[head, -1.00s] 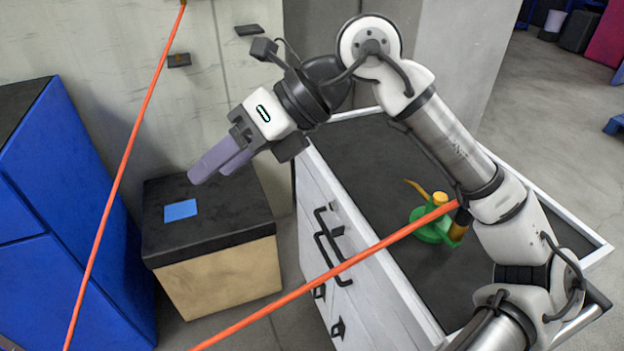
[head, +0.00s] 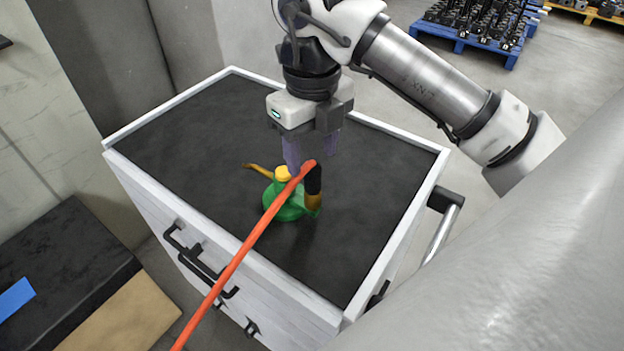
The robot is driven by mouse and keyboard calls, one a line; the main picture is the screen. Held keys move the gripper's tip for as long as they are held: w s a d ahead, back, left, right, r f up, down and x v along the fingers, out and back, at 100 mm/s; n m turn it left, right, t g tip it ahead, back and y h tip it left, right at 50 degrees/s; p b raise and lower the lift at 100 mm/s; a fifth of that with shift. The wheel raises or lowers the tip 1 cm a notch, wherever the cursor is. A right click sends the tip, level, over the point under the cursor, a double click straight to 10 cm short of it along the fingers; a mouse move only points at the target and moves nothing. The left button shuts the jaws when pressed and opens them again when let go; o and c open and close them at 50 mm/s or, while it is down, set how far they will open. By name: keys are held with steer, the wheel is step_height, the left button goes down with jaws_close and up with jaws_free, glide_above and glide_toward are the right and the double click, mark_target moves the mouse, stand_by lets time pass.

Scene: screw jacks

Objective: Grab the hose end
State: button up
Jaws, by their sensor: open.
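The orange-red hose (head: 238,257) runs up from the bottom of the head view, over the front edge of the white workbench. Its end (head: 307,166) stops just below my gripper, beside a dark and brass-coloured upright piece (head: 314,187). My gripper (head: 312,158) points down with its purple fingers apart, over the hose end. The fingers partly overlap the hose end in the picture. I cannot tell whether they touch it.
A green oil can (head: 284,201) with a yellow cap and spout stands on the dark top of the white drawer bench (head: 190,135), right under my gripper. A dark-topped box (head: 60,265) with a blue patch is at lower left. A blue pallet (head: 468,40) stands far behind.

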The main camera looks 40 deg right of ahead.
mark_target(312, 184)
steer(key=shift+s+f+p, duration=0.1)
steer(key=shift+f+p, duration=0.75)
steer(key=shift+f, duration=3)
steer(key=c, duration=1.1)
steer(key=shift+r, duration=0.1)
